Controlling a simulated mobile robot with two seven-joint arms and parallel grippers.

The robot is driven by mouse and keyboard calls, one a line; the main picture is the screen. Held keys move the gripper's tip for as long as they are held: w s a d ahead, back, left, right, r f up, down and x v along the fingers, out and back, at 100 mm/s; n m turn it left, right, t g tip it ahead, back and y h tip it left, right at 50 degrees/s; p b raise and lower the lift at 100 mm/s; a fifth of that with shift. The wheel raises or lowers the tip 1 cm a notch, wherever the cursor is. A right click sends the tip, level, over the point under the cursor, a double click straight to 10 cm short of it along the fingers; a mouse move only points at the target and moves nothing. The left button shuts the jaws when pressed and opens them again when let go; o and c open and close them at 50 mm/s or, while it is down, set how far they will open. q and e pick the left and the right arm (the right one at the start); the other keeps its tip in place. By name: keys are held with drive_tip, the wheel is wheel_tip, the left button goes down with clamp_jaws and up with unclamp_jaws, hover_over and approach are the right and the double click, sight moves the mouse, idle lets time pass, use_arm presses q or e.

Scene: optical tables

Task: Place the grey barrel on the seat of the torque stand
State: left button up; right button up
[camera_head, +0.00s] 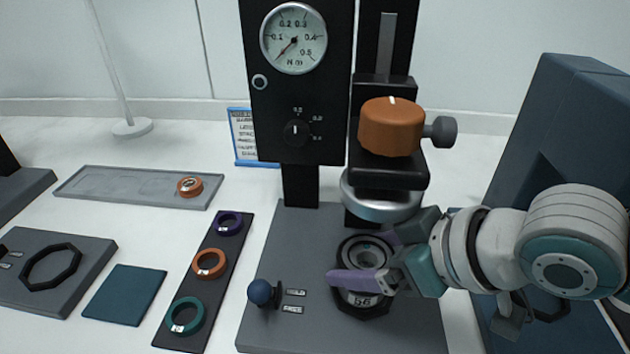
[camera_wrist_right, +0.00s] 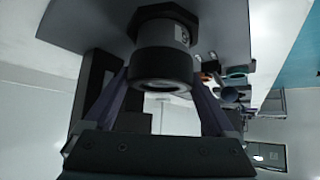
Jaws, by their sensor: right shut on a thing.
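The torque stand is a black column with a round gauge (camera_head: 293,38) and a grey base plate (camera_head: 262,325). Its seat is a dark octagonal ring (camera_head: 340,306) on the base, under a silver disc (camera_head: 380,204) and an orange knob (camera_head: 390,128). The grey barrel (camera_head: 367,255), with a dark collar, stands upright at the seat. In the right wrist view the barrel (camera_wrist_right: 165,62) has its far end at the octagonal ring (camera_wrist_right: 165,12); whether it bears fully on it cannot be told. My right gripper (camera_head: 365,281) is shut on the barrel from the side. My left gripper is out of view.
A blue ball knob (camera_head: 261,292) stands on the base's left. A dark strip (camera_head: 178,338) holds purple, orange and teal rings. A grey tray (camera_head: 90,182) holds an orange roll (camera_head: 189,187). A teal mat (camera_head: 124,295) and another octagonal ring (camera_head: 50,267) lie left.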

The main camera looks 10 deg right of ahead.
drive_tip(key=shift+w, duration=0.1)
drive_tip(key=shift+f, duration=0.2)
drive_tip(key=o, duration=1.4)
drive_tip(key=shift+s+d, duration=0.1)
drive_tip(key=shift+s, duration=0.1)
drive_tip(key=shift+c, duration=0.2)
drive_tip(key=shift+s+r+p, duration=0.1)
drive_tip(key=shift+r+p, duration=0.2)
drive_tip(key=shift+p, duration=0.05)
drive_tip(key=p+v, duration=0.3)
drive_tip(key=v, duration=0.8)
drive_tip(key=s+d+m+g+h, duration=0.1)
drive_tip(key=s+m+g+h, duration=0.1)
drive_tip(key=s, duration=0.5)
drive_tip(key=s+d+f+m+g+h, duration=0.1)
drive_tip(key=s+m+h, duration=0.1)
drive_tip(key=s, duration=0.5)
drive_tip(key=shift+d+f+m+g+h, duration=0.15)
drive_tip(key=shift+d+m+g+h, duration=0.15)
drive_tip(key=shift+m+g+h, duration=0.1)
